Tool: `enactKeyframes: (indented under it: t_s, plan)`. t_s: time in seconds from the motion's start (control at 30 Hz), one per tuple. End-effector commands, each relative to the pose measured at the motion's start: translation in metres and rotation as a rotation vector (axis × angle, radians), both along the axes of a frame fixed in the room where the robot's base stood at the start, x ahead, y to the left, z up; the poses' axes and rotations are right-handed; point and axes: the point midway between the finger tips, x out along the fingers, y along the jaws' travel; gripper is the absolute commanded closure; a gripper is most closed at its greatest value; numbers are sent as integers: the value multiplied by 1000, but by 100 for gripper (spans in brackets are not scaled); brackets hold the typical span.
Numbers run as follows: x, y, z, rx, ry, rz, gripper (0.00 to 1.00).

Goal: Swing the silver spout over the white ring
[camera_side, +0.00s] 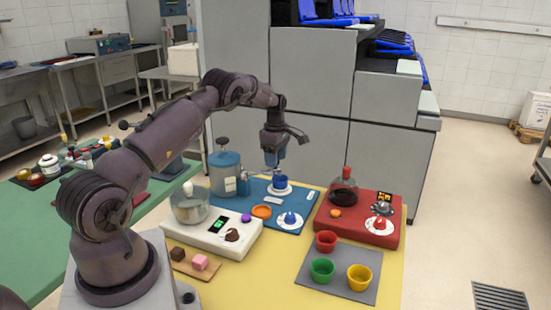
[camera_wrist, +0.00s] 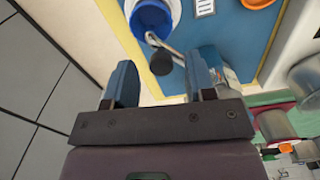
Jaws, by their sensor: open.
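The silver spout (camera_wrist: 172,48) shows in the wrist view as a short bar with a black knob on its end, lying ahead of my fingers. I cannot make it out clearly in the side view. A white ring (camera_side: 288,189) lies around the base of a blue cup (camera_side: 280,181) on the blue board; its white edge also shows in the wrist view (camera_wrist: 176,12). My gripper (camera_side: 274,160) points down above the blue board, open and empty. In the wrist view its fingers (camera_wrist: 163,82) are apart.
A blue-grey canister (camera_side: 225,172) stands just left of my gripper. The red board (camera_side: 376,238) with a dark flask (camera_side: 343,191) is to the right. Red, green and yellow cups stand on a grey mat (camera_side: 336,284) in front. Large grey cabinets (camera_side: 311,75) rise behind.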

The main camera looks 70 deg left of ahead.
Motion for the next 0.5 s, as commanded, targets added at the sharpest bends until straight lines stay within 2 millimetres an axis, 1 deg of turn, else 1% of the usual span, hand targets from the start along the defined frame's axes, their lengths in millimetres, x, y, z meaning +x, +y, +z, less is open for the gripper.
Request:
enactKeyframes:
  t_s: [0.17, 0.3, 0.5]
  plan:
    - [1, 0, 30, 4, -3, 0, 50]
    - [1, 1, 62, 5, -5, 0, 50]
    - [0, 0, 102, 5, -4, 0, 50]
